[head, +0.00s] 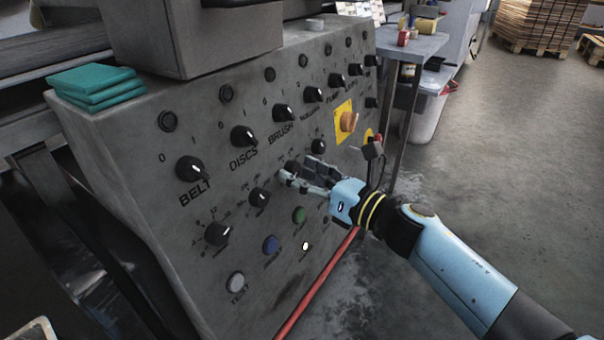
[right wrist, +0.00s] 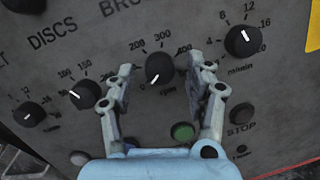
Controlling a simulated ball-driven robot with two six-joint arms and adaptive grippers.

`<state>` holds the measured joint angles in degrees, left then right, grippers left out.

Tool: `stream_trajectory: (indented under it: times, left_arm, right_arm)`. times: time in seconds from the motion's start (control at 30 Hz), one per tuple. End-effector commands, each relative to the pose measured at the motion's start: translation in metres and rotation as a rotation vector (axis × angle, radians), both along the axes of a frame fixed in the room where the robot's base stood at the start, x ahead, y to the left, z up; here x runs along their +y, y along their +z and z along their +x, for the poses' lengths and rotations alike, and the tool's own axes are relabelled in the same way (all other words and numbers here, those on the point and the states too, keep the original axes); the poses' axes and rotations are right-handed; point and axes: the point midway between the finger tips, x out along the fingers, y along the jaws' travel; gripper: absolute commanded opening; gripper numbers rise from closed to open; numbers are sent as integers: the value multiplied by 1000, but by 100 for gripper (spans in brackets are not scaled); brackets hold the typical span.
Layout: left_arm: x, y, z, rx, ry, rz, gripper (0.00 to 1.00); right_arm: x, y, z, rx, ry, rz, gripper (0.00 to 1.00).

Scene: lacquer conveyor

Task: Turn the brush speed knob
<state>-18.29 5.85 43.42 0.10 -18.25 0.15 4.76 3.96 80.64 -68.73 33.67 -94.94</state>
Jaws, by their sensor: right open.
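The brush speed knob (right wrist: 159,68) is a black round knob with a white pointer mark, on the grey control panel (right wrist: 60,50) below the BRUSH label. Its scale shows 200, 300, 400 and rpm. The white mark points down and to the left. My right gripper (right wrist: 161,78) is open, with one finger on each side of the knob in the right wrist view. Contact cannot be told. In the head view my right gripper (head: 300,176) is at the panel and the knob (head: 292,167) is partly hidden behind it. My left gripper is not in view.
An m/min knob (right wrist: 242,40) is close to the right finger, and another dial (right wrist: 84,94) is left of the left finger. A green button (right wrist: 183,132) sits below. Teal pads (head: 95,82) lie on top.

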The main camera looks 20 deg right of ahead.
Motion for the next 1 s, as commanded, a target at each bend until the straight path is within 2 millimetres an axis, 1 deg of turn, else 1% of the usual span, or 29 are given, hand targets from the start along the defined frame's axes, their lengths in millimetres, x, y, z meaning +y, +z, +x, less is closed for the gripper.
stream_trajectory:
  times: [0.27, 0.37, 0.7, 1.0]
  left_arm:
    - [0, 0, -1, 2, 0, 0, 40]
    - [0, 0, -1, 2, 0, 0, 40]
    - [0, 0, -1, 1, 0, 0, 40]
    - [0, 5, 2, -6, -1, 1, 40]
  right_arm:
    - [1, 0, 2, 0, 0, 0, 54]
    - [1, 0, 2, 0, 0, 0, 44]
    - [1, 0, 2, 0, 0, 0, 0]
    - [1, 1, 2, 24, -7, 30, 0]
